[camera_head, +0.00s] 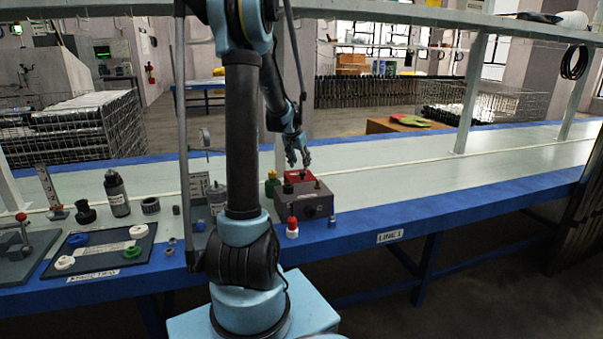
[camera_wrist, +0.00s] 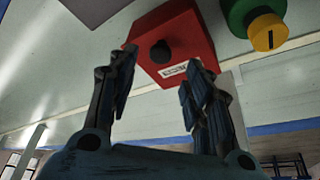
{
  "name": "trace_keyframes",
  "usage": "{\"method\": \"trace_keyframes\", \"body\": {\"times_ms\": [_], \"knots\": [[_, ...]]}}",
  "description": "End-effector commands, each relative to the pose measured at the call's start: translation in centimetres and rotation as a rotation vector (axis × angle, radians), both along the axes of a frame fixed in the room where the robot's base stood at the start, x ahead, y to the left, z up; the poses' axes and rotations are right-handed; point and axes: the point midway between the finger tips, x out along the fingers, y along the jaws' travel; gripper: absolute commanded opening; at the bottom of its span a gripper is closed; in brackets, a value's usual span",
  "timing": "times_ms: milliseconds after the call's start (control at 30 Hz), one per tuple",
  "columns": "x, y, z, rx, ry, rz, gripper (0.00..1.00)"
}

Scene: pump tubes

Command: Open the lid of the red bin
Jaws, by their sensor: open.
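The red bin (camera_head: 299,175) sits on the long workbench, just behind a dark grey box (camera_head: 305,202). In the wrist view the red bin (camera_wrist: 180,40) shows a flat red top with a round black knob (camera_wrist: 160,52) and a white label on one side. The lid appears shut. My gripper (camera_head: 298,163) is above the red bin, pointing down. In the wrist view my gripper's fingers (camera_wrist: 158,88) are spread apart, with the bin beyond the tips and nothing between them. I cannot tell the exact gap to the knob.
A green and yellow container (camera_head: 272,184) stands close left of the bin; it also shows in the wrist view (camera_wrist: 262,22). A red and white bottle (camera_head: 292,227) stands in front. A tray (camera_head: 100,250), a dark bottle (camera_head: 117,194) and small parts lie left. The bench (camera_head: 430,180) is clear to the right.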

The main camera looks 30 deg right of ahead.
Motion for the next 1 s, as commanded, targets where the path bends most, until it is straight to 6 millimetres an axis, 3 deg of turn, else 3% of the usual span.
{"method": "trace_keyframes", "body": {"times_ms": [400, 867, 1000], "knots": [[1.0, -1.6, -4.4, 0.000, 0.000, 0.000, 0.46], [1.1, -1.8, -5.1, 0.000, 0.000, 0.000, 0.46], [1.1, -1.8, -5.1, 0.000, 0.000, 0.000, 0.16]]}}
